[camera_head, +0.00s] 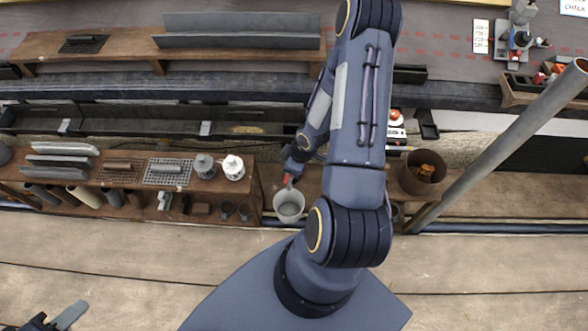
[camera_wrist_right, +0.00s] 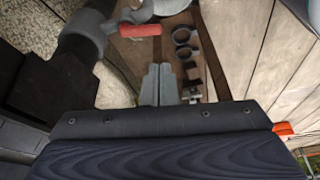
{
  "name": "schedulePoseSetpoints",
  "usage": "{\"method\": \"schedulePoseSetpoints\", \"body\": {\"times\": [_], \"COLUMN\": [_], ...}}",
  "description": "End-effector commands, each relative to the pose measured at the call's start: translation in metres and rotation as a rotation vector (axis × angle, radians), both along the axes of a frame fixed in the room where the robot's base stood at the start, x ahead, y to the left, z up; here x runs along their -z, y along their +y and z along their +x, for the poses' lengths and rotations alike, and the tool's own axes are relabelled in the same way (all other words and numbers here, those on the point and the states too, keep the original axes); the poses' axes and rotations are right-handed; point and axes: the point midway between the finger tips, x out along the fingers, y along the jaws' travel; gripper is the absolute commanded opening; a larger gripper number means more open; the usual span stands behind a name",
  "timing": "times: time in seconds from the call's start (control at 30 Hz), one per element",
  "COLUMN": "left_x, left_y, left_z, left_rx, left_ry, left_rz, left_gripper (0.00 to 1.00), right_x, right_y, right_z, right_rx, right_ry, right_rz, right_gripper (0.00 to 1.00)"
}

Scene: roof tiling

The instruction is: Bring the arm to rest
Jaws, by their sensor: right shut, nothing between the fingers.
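My left gripper (camera_head: 68,316) shows at the bottom left corner of the head view, partly cut off by the frame edge. A grey finger is visible, but its opening cannot be made out. My right arm rises through the middle of the head view and bends down toward a grey bucket (camera_head: 289,206); its hand is mostly hidden there. In the right wrist view the two grey fingers of my right gripper (camera_wrist_right: 160,72) lie together, shut and empty. They point toward a brown wooden shelf (camera_wrist_right: 138,62) that lies beyond them.
A red handle (camera_wrist_right: 140,30) on a dark grey part is close ahead in the wrist view. A low wooden bench (camera_head: 250,172) with pots and racks stands left of the bucket. A rusty bucket (camera_head: 422,172) and a slanted grey pole (camera_head: 500,140) stand right. The plank floor (camera_head: 130,245) is clear.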

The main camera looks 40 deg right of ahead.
Motion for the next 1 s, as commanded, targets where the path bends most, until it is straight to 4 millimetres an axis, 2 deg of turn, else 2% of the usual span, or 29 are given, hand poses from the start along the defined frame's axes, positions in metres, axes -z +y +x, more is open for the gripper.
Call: {"method": "schedulePoseSetpoints", "body": {"times": [0.1, 0.63, 0.73, 0.77, 0.87, 0.97, 1.0], "left_x": [-0.004, -0.003, -0.003, -0.003, -0.004, -0.003, -0.003], "left_y": [0.000, 0.000, 0.000, 0.000, 0.000, 0.000, 0.000], "left_z": [0.000, 0.000, 0.000, 0.000, 0.000, 0.000, 0.000], "left_rx": [0.000, 0.000, 0.000, 0.000, 0.000, 0.000, 0.000], "left_ry": [0.000, 0.000, 0.000, 0.000, 0.000, 0.000, 0.000], "left_rz": [0.000, 0.000, 0.000, 0.000, 0.000, 0.000, 0.000], "left_gripper": [0.36, 0.36, 0.36, 0.36, 0.36, 0.36, 0.36], "right_x": [-0.006, -0.005, -0.012, -0.017, -0.048, -0.098, -0.120], "right_y": [0.001, 0.001, -0.001, -0.002, -0.008, -0.010, -0.008], "right_z": [0.002, 0.002, 0.004, 0.006, 0.014, 0.021, 0.021], "right_rx": [-0.001, -0.001, 0.007, 0.013, 0.061, 0.145, 0.186], "right_ry": [-0.001, 0.000, -0.002, -0.001, -0.003, -0.007, -0.008], "right_rz": [0.000, 0.000, -0.007, -0.011, -0.035, -0.057, -0.059], "right_gripper": [0.00, 0.00, 0.00, 0.00, 0.00, 0.00, 0.00]}}
